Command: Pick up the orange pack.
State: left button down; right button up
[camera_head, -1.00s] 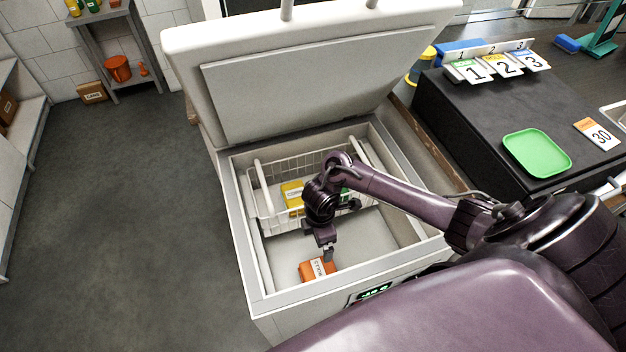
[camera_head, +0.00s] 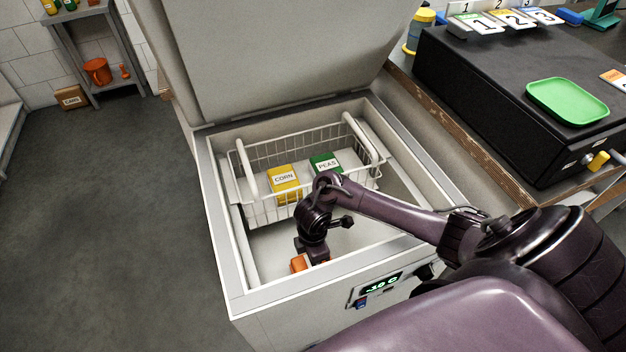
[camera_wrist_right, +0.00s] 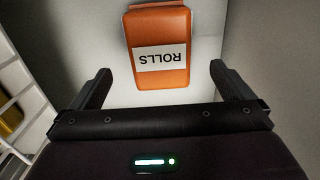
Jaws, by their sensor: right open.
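The orange pack (camera_head: 298,263) lies on the freezer floor in front of the wire basket, mostly hidden by my right gripper in the head view. In the right wrist view the orange pack (camera_wrist_right: 158,72) carries a white label reading "ROLLS", upside down. My right gripper (camera_wrist_right: 162,85) is open and empty, with its fingers to either side of the pack's near end. The pack extends away beyond the fingertips, and I cannot tell the height gap. My left gripper is not in view.
The freezer (camera_head: 222,262) is open with its lid raised. A wire basket (camera_head: 262,212) inside holds a yellow corn pack (camera_head: 284,190) and a green peas pack (camera_head: 325,162). Freezer walls stand close around my right gripper. A green tray (camera_head: 568,101) is on the black counter to the right.

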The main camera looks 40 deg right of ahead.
notch_tip(320, 180, down, 7)
jog(key=shift+r+b, duration=0.15)
jog(key=shift+b, duration=0.75)
jog(key=c, duration=1.3)
jog(key=shift+r, duration=0.15)
notch_tip(320, 180, up, 20)
jog(key=p, duration=0.9)
